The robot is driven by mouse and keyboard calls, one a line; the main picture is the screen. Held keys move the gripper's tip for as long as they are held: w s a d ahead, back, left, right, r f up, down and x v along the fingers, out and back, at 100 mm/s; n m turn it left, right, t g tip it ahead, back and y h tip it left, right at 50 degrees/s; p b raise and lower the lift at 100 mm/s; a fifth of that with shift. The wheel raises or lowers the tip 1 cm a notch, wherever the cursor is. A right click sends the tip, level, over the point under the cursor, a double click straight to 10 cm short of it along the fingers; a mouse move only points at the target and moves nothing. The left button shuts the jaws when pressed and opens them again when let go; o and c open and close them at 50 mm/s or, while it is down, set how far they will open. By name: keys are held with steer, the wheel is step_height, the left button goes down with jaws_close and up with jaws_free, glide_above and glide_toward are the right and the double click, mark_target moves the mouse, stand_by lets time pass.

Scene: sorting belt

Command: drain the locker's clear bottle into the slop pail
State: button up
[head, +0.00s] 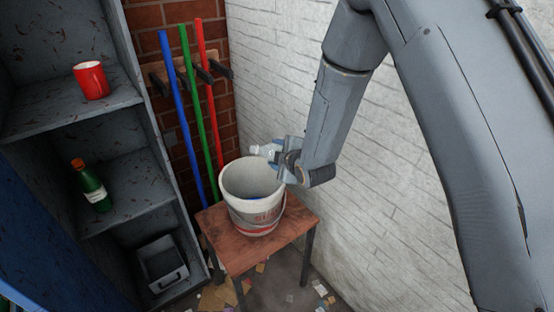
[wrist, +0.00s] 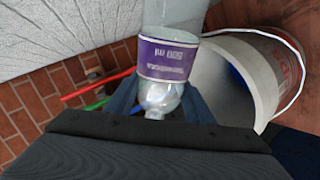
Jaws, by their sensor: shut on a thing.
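The clear bottle (head: 262,150) is in my gripper (head: 284,158), which is shut on it. In the head view it lies tilted, close to horizontal, just above the back rim of the slop pail (head: 258,219). In the wrist view the bottle (wrist: 178,18) has a purple label (wrist: 166,60), and its narrow end lies between the jaws (wrist: 157,100). The white pail (wrist: 238,70) is right beside it there. Something blue shows inside the pail. No stream from the bottle shows, and I cannot tell how much is in it.
The pail stands on a small wooden table (head: 224,240). The locker (head: 128,112) at left holds a red mug (head: 91,80), a green bottle (head: 92,186) and a grey tray (head: 164,264). Blue, green and red poles (head: 208,95) hang on the brick wall. A white wall (head: 400,180) is close behind.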

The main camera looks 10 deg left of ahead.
mark_target(271, 145)
steer(key=r+m+y, duration=0.1)
steer(key=a+r+m+y, duration=0.1)
steer(key=r, duration=0.2)
steer(key=shift+s+a+m+y, duration=0.2)
steer(key=shift+s+m+y, duration=0.05)
steer(key=shift+m+y, duration=0.15)
steer(key=a+m+y+b, duration=0.1)
steer(key=a+r+m+y+b, duration=0.1)
steer(key=s+a+m+y+b, duration=0.1)
steer(key=m+b, duration=0.1)
steer(key=shift+a+r+t, duration=0.1)
steer(key=shift+r+t, duration=0.25)
steer(key=shift+t, duration=0.05)
steer(key=a+m+b, duration=0.1)
steer(key=b, duration=0.1)
steer(key=s+a+m+t+y+b, duration=0.1)
steer(key=m+b, duration=0.1)
steer(key=shift+a+r+m+t, duration=0.1)
steer(key=shift+a+m+t, duration=0.2)
steer(key=shift+a, duration=0.1)
steer(key=shift+a+r+m+y, duration=0.1)
steer(key=shift+a+m+y, duration=0.05)
steer(key=shift+m+y, duration=0.2)
steer(key=shift+s, duration=0.15)
